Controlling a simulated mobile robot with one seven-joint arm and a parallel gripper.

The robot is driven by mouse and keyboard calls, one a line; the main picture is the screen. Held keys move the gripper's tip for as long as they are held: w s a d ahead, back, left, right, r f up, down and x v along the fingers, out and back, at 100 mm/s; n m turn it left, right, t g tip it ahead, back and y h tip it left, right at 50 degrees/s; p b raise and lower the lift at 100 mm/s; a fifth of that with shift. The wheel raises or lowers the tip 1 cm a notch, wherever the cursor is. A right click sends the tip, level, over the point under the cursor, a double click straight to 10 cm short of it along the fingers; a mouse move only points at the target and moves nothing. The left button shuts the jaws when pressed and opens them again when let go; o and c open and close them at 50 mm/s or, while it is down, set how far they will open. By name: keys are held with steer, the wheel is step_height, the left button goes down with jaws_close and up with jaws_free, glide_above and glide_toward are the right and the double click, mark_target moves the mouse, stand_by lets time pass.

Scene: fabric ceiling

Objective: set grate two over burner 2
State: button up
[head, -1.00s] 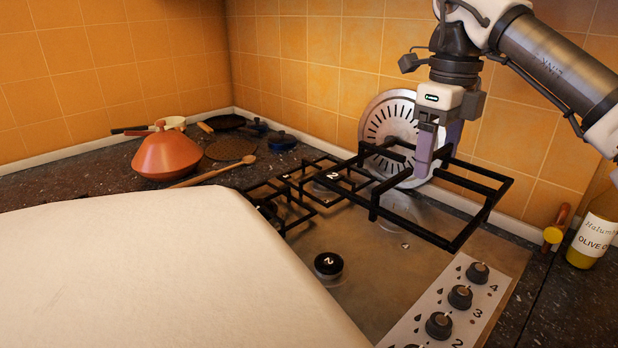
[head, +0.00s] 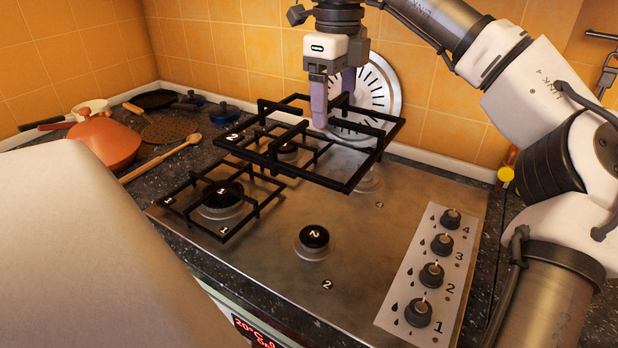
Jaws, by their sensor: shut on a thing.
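My gripper (head: 333,112) is shut on grate two (head: 305,168), a black square grate with a white "2" on its left corner. It holds the grate level in the air above the back part of the hob. Burner 2 (head: 314,237) is a black cap marked "2" at the front middle of the hob, uncovered, with another "2" printed on the steel beside it. The held grate is behind burner 2 in the picture and apart from it. The exact spot where the fingers grip is partly hidden by the grate bars.
Grate one (head: 223,202) sits over burner 1 at the front left. Another grate and burner (head: 285,147) show behind it, partly hidden. The knob panel (head: 426,270) is at the right. A round slotted disc (head: 382,85) leans on the back wall. An orange tagine (head: 104,140) stands at the far left.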

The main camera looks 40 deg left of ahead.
step_height(320, 180, down, 19)
steer(key=shift+f+p, duration=0.1)
steer(key=shift+p, duration=0.65)
steer(key=shift+f, duration=0.15)
steer(key=shift+f, duration=0.1)
steer(key=shift+f+b, duration=0.55)
steer(key=o, duration=1.3)
step_height(320, 180, up, 13)
steer(key=shift+r, duration=0.15)
